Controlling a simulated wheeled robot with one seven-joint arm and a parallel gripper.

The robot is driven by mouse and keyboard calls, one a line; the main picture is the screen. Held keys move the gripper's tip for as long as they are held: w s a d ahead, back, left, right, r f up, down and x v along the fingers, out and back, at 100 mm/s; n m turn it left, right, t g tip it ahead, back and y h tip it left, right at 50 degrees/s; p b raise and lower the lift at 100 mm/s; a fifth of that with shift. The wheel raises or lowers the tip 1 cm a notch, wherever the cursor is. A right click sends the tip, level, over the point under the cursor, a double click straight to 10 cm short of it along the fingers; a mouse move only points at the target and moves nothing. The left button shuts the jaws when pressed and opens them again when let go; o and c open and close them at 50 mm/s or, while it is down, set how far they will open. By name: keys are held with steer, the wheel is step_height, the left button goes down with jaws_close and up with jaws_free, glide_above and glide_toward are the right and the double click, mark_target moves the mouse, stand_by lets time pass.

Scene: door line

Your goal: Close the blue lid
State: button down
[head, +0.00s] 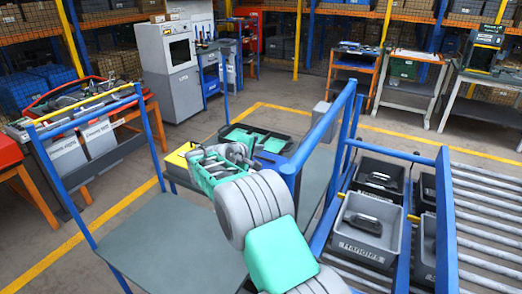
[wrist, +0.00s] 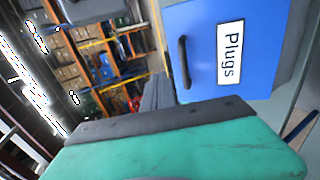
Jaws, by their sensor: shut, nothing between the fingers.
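In the wrist view a flat blue panel (wrist: 230,50) with a dark bar handle (wrist: 184,62) and a white "Plugs" label (wrist: 230,53) fills the upper right. It looks like the blue lid, but its hinge and the box it belongs to are not clear. My gripper's grey fingers (wrist: 158,92) show beyond my green hand, close together, just left of the panel's lower left edge. Nothing is seen between them. Whether they touch the panel I cannot tell.
A grey cart deck (head: 185,240) with blue rails lies at the left. Grey bins, one labelled "Handles" (head: 362,249), stand by a roller conveyor (head: 490,215) at the right. A yellow-topped item (head: 180,155) sits beyond my arm. Open floor (head: 285,103) lies farther back.

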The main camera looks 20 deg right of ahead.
steer(key=s+a+r+b, duration=0.2)
steer(key=s+a+r, duration=0.2)
steer(key=r, duration=0.3)
steer(key=s+a+f+n+t+b, duration=0.1)
steer(key=s+a+f+b, duration=0.2)
steer(key=a+f+b, duration=0.6)
step_height(320, 180, up, 3)
steer(key=s+d+m+t+h+p, duration=0.1)
steer(key=s+d+m+h+p, duration=0.15)
steer(key=m, duration=1.65)
steer(key=f+p+x, duration=0.3)
steer(key=p+x, duration=0.2)
steer(key=x, duration=0.8)
steer(key=shift+a, duration=0.25)
steer(key=shift+s+r, duration=0.1)
